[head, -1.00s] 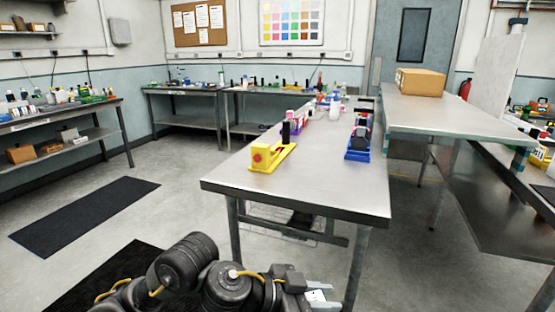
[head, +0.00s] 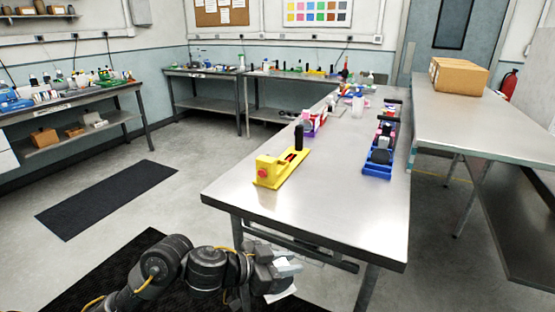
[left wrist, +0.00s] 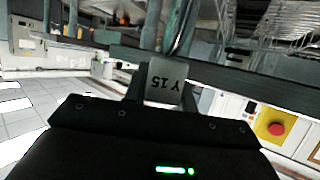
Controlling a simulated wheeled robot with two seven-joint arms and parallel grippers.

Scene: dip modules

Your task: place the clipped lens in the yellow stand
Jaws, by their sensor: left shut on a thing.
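The yellow stand (head: 268,172) sits on the near left part of the steel table, with a red round knob on its near end and a black upright post at its far end. My left gripper (head: 287,268) is low, in front of the table's near edge and apart from the stand. The lens glass itself is not clear. My right gripper is not in view.
The steel table (head: 320,225) has clear room at its near end. A blue rack (head: 378,170) with dark items stands to the right of the stand; bottles and small items stand farther back. A cardboard box (head: 460,76) is on the right-hand table. Dark mats lie on the floor.

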